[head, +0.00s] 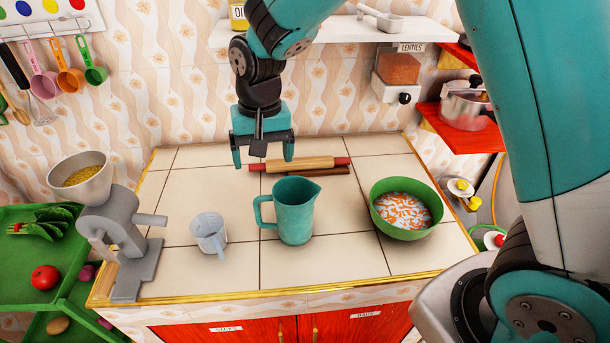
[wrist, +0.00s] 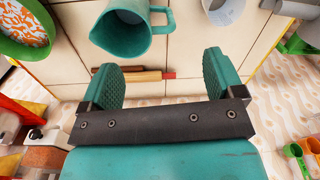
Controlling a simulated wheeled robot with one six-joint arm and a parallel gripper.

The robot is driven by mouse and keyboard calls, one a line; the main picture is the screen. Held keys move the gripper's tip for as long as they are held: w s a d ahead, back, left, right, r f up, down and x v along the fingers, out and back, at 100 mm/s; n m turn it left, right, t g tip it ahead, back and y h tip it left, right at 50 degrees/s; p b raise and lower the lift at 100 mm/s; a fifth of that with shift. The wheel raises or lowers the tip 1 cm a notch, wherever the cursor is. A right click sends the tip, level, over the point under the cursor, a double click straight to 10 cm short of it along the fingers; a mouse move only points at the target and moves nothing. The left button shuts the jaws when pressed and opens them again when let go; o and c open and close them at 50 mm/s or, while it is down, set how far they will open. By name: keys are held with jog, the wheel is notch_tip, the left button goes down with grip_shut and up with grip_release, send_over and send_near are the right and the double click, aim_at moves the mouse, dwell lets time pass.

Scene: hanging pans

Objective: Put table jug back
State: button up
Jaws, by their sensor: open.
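The teal jug (head: 294,212) stands upright on the tiled counter, near its middle, with its handle to the left and its spout to the right. In the wrist view the jug (wrist: 122,32) is at the top, beyond the fingertips, with its open mouth showing. My gripper (head: 264,160) is open and empty, pointing down above the back of the counter, behind the jug and apart from it. Its two teal fingers also show in the wrist view (wrist: 160,70).
A rolling pin (head: 300,164) lies behind the jug, beneath my gripper. A grey measuring cup (head: 209,235) stands left of the jug, and a green bowl (head: 404,205) right of it. A grey grinder (head: 125,245) is at the left edge. A white shelf (head: 340,30) hangs above the counter.

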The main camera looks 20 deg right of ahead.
jog(key=s+d+r+n+y, duration=0.1)
jog(key=s+r+n, duration=0.3)
jog(key=s, duration=0.7)
jog(key=s+d+r+n+y, duration=0.1)
jog(key=s+r+n, duration=0.3)
jog(key=s, duration=0.8)
notch_tip(320, 180, up, 3)
jog(key=shift+s+f+n+y, duration=0.2)
jog(key=shift+n+y, duration=0.2)
jog(key=shift+y, duration=0.4)
jog(key=shift+w, duration=0.1)
notch_tip(320, 180, down, 4)
jog(key=b, duration=0.4)
jog(key=shift+f+b, duration=0.25)
jog(key=shift+b, duration=0.05)
